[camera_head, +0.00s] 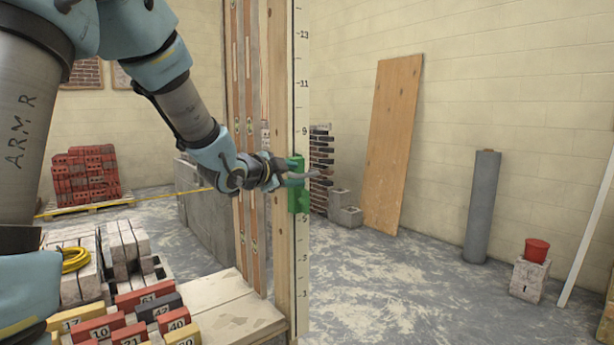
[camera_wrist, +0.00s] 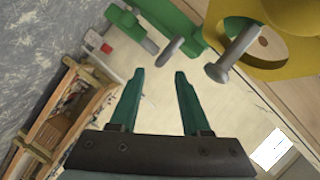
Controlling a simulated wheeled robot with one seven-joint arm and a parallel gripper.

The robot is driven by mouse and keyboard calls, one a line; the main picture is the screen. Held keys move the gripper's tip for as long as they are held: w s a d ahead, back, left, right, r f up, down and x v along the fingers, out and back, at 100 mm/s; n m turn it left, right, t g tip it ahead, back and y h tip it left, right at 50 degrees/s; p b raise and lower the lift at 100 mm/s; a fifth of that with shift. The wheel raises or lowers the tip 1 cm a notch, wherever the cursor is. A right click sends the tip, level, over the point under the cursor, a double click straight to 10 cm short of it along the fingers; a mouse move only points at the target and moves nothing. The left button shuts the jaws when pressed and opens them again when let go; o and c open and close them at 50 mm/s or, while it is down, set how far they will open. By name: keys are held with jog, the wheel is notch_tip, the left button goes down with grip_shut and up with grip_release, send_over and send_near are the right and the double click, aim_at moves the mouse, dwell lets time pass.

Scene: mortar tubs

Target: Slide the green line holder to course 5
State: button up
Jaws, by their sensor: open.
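The green line holder (camera_head: 299,201) sits on the upright wooden pole (camera_head: 279,230), below the 9 mark of its numbered scale (camera_head: 302,105). The marks behind the holder are hidden, and the lower ones are too small to read surely. My gripper (camera_head: 296,178) is at the holder's height, overlapping it in the head view. In the wrist view, my open gripper (camera_wrist: 159,73) has nothing between its fingers. A green part (camera_wrist: 170,22) with a grey bolt (camera_wrist: 173,50) lies beyond the fingertips, apart from them in the picture.
A yellow part (camera_wrist: 245,45) with a grey bolt shows right of the green part in the wrist view. Numbered bricks (camera_head: 105,328) lie at the lower left. A plywood board (camera_head: 392,145) leans on the wall.

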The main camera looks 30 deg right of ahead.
aim_at(304, 175)
jog(key=p+x, duration=0.1)
jog(key=x, duration=0.6)
jog(key=shift+p, duration=0.3)
jog(key=shift+c, duration=0.3)
grip_shut()
